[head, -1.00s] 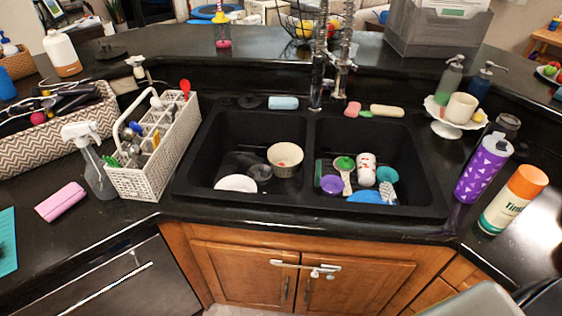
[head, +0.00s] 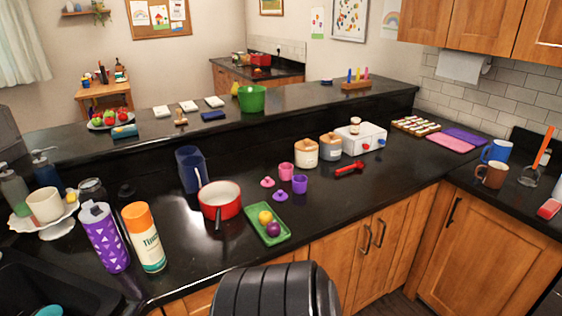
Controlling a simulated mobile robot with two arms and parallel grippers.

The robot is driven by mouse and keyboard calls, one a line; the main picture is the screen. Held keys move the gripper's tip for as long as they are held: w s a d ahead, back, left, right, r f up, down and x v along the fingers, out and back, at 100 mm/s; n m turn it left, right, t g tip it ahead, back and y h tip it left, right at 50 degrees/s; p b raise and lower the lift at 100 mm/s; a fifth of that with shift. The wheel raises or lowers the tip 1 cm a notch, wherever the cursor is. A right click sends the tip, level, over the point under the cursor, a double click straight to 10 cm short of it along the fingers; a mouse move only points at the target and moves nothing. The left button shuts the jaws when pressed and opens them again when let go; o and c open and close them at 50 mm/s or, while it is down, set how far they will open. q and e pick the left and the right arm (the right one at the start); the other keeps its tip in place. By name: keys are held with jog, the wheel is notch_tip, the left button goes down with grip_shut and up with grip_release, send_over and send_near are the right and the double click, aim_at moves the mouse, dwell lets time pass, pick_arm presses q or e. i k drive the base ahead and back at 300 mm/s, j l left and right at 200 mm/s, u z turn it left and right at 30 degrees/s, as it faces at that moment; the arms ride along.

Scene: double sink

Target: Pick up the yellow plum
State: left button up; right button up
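A small green tray (head: 254,236) lies on the black counter near its front edge, in the middle of the head view. A round yellow fruit, which looks like the yellow plum (head: 265,217), rests on the tray's upper part. A dark purple plum (head: 273,229) lies just below and to the right of it. Neither of my grippers shows in this view. A dark ribbed part of mine fills the bottom centre, below the tray.
A red pot (head: 220,201) stands just left of the tray. Pink (head: 286,172) and purple (head: 300,184) cups stand behind it. A purple bottle (head: 104,238) and an orange-capped bottle (head: 143,238) stand farther left. The counter right of the tray is fairly clear.

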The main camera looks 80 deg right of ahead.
aim_at(265, 217)
jog(key=z, duration=2.65)
